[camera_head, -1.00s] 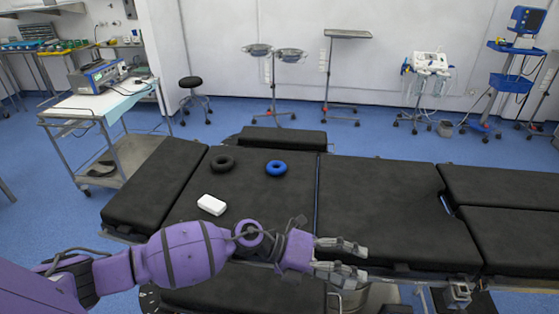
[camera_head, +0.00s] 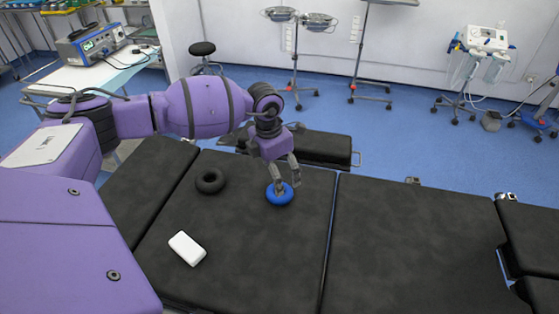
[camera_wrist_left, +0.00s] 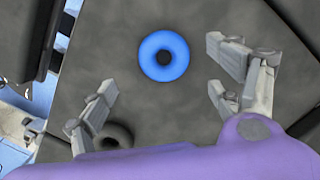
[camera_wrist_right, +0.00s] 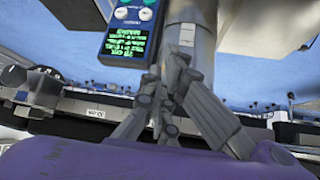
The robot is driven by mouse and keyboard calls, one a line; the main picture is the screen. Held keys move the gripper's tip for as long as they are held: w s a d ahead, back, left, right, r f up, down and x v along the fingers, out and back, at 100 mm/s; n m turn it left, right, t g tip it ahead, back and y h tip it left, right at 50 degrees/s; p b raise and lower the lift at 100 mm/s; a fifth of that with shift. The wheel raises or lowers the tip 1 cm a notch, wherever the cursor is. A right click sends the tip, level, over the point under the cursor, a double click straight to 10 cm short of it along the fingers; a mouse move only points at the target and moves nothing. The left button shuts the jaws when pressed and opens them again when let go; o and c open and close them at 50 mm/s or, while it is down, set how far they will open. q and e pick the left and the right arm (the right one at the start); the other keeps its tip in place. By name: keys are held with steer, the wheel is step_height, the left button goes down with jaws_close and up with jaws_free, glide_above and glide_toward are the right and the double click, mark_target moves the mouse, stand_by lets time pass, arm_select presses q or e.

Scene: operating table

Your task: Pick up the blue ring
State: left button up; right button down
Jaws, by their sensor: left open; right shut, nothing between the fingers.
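The blue ring (camera_head: 280,194) lies flat on the black operating table (camera_head: 255,260). It also shows in the left wrist view (camera_wrist_left: 164,56), ahead of the fingers and between their lines. My left gripper (camera_head: 283,188) is open, pointing down right above the ring in the head view, and its fingers hide part of it. In the left wrist view the open fingers (camera_wrist_left: 165,85) stand apart with nothing between them. My right gripper (camera_wrist_right: 165,85) shows only in the right wrist view, with its fingers together and empty, away from the ring.
A black ring (camera_head: 211,181) lies left of the blue ring, and a white box (camera_head: 187,248) lies nearer on the table. A device with a green screen (camera_wrist_right: 127,32) hangs near my right gripper. The table's middle section (camera_head: 410,240) is clear.

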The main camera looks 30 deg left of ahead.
arm_select(q)
steer(key=shift+s+d+f, duration=0.1)
steer(key=shift+d+f, duration=0.1)
steer(key=shift+f, duration=0.75)
steer(key=f, duration=0.5)
steer(key=shift+w+f, duration=0.2)
steer(key=shift+c, duration=0.4)
steer(key=c, duration=1.2)
steer(key=shift+d+r, duration=0.1)
